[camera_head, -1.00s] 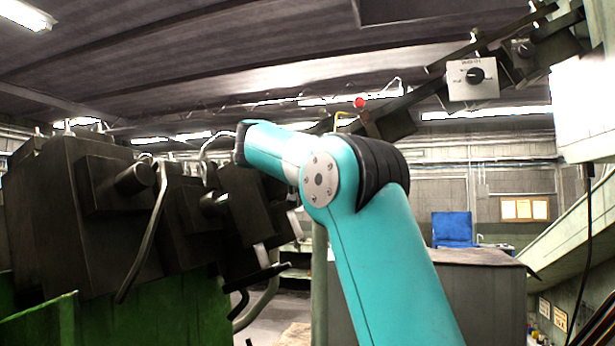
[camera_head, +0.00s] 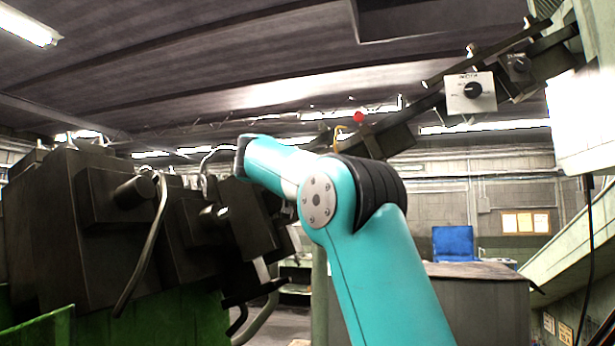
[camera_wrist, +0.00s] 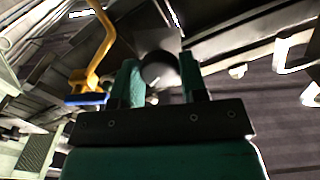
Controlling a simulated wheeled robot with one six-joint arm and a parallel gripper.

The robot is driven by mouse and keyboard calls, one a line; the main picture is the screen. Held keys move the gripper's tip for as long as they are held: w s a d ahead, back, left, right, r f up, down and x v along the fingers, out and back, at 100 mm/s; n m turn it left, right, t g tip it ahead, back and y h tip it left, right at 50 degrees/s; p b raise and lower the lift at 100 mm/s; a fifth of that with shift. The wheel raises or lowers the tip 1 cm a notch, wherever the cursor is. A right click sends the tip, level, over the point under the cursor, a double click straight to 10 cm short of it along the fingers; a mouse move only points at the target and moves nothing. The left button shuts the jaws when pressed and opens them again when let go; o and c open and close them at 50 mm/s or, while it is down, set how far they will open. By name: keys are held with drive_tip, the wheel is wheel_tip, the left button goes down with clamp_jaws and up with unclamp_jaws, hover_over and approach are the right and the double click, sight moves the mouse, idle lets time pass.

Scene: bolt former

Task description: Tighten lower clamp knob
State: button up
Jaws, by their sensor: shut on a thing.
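In the wrist view, a dark round knob (camera_wrist: 158,70) sits between the two teal fingers of my gripper (camera_wrist: 160,76). The fingers are shut on its sides, and a small bright spot shows below it. A dark block of the machine (camera_wrist: 150,22) lies behind the knob. In the head view, my teal arm reaches up and bends left toward the dark machine; its far end hides my gripper and the knob. I cannot tell from the frames how tight the knob is.
In the wrist view, a yellow bent rod (camera_wrist: 101,45) with a blue end (camera_wrist: 86,99) is left of my gripper. In the head view, dark machine blocks (camera_head: 100,225) on a green base (camera_head: 170,318) fill the left. A white switch box (camera_head: 470,93) hangs upper right.

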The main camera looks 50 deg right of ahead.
drive_tip(key=n+p, duration=0.6)
drive_tip(key=n, duration=0.4)
drive_tip(key=o, duration=1.3)
drive_tip(key=shift+a, duration=0.1)
drive_tip(key=b+v, duration=0.2)
drive_tip(key=v, duration=0.5)
drive_tip(key=shift+s+a, duration=0.2)
drive_tip(key=shift+a, duration=0.2)
